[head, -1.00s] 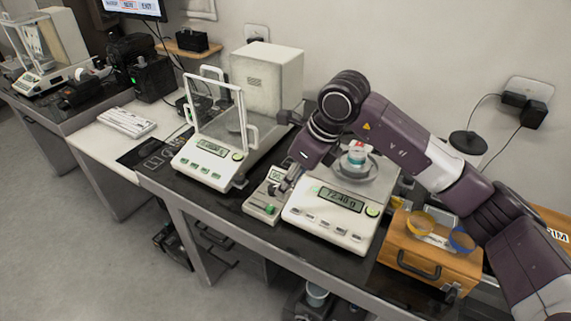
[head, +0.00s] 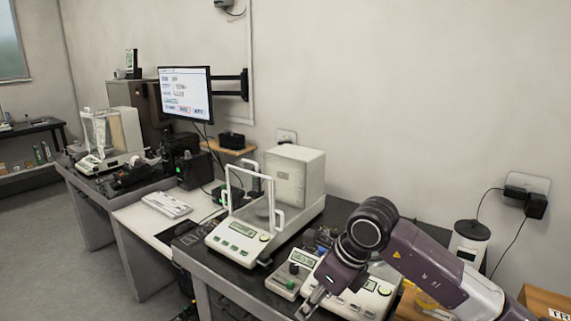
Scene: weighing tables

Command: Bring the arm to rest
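My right arm comes in from the lower right and bends at a dark wrist joint over the weighing bench. My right gripper (head: 311,302) points down to the left, near the bench's front edge, between a small beige device (head: 291,277) and the white top-loading balance (head: 376,298). Its fingers are small and partly cut by the picture's bottom, so I cannot tell whether they are open or shut. No held object shows. The arm hides much of the balance and its pan. My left gripper is not in view.
A balance with a glass draft shield (head: 236,236) stands left of my gripper, before a white box (head: 294,174). Further left are a keyboard (head: 167,204), a wall monitor (head: 186,93) and another shielded balance (head: 108,140). A white canister (head: 469,245) stands behind my arm.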

